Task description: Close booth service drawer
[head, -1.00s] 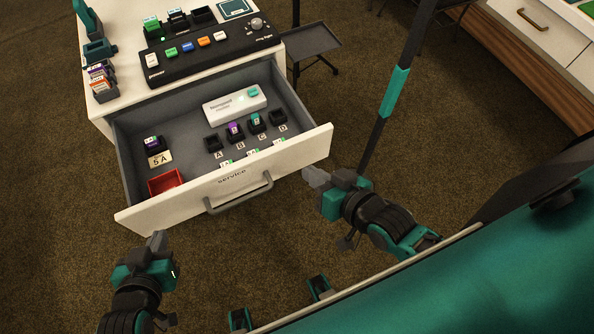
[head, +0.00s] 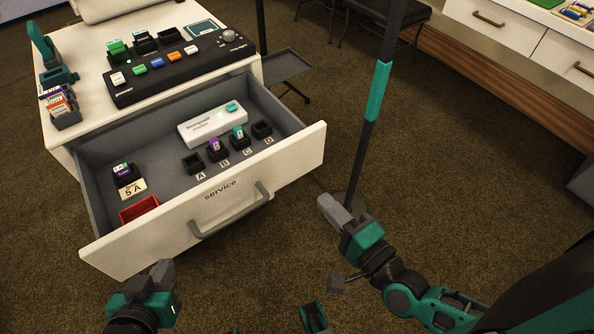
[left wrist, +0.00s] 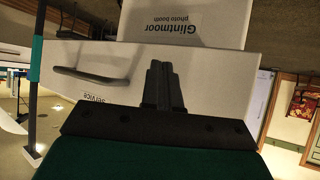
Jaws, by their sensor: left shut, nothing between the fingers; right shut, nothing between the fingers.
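The service drawer (head: 215,212) is pulled open from the white cabinet (head: 66,133), with a grey bar handle (head: 232,212) on its front. My left gripper (head: 160,272) is shut and empty, low in front of the drawer's left end. In the left wrist view the shut fingers (left wrist: 161,72) point at the white drawer front (left wrist: 215,85), with the handle (left wrist: 90,75) to their left; whether they touch it I cannot tell. My right gripper (head: 328,205) is shut and empty, to the right of the drawer's right corner and apart from it.
The drawer holds a white device (head: 212,126), several small black holders and a red tray (head: 138,208). A black button panel (head: 180,65) sits on the cabinet top. A dark pole (head: 372,110) stands right of the drawer.

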